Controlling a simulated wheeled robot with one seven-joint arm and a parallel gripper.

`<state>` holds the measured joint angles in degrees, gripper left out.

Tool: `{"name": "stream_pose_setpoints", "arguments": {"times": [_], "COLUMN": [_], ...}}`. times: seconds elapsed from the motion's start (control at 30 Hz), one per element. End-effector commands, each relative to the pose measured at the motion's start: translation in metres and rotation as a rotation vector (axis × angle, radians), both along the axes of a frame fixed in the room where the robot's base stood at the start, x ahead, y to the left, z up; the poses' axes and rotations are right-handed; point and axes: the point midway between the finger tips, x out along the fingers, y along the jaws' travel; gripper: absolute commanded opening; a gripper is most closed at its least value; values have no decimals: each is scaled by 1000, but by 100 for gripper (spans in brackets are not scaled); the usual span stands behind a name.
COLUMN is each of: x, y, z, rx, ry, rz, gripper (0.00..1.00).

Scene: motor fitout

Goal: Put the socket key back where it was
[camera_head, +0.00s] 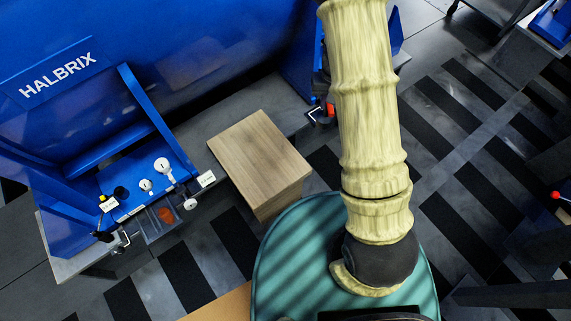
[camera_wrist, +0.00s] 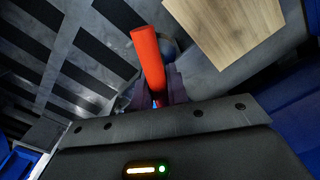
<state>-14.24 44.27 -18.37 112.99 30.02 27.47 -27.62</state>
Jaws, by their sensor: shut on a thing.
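My gripper (camera_wrist: 152,92) is shut on an upright-looking red rod or handle (camera_wrist: 148,60) in the wrist view. I take this to be the socket key; its lower end is hidden between the dark fingers. In the head view my arm hides most of the gripper. A small red part (camera_head: 330,109) shows just left of the arm, beside the blue machine's lower edge. I cannot tell for sure that it is the held key. The blue fixture shelf (camera_head: 135,180) at left carries white round knobs (camera_head: 161,165), a black knob (camera_head: 120,192) and white labels.
A wooden box (camera_head: 258,160) stands between the shelf and my arm; its top also shows in the wrist view (camera_wrist: 225,25). The large blue HALBRIX machine (camera_head: 190,50) fills the back left. A small divided tray (camera_head: 152,222) sits at the shelf's front. Striped floor (camera_head: 455,150) lies open at right.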

Motion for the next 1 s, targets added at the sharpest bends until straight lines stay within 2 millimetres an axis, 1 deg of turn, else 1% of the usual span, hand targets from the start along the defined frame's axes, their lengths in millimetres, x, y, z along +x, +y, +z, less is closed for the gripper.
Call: {"name": "stream_pose_setpoints", "arguments": {"times": [0.03, 0.07, 0.17, 0.3, 0.4, 0.43, 0.5, 0.6, 0.87, 0.93, 1.0], "x": [-1, -2, -8, -21, -30, -32, -37, -40, -41, -41, -41], "y": [8, 13, 38, 80, 105, 110, 120, 127, 130, 130, 130], "z": [-10, -16, -42, -85, -110, -115, -123, -126, -125, -128, -135], "rx": [0, -1, -3, -4, -3, -3, -2, -1, -1, -1, -1], "ry": [3, 3, 6, 9, 6, 4, 5, 1, 1, 2, 3], "rz": [27, 47, 150, 336, 453, 481, 532, 566, 572, 573, 572], "gripper": [0, 0, 0, 0, 0, 0, 0, 0, 0, 0, 0]}}
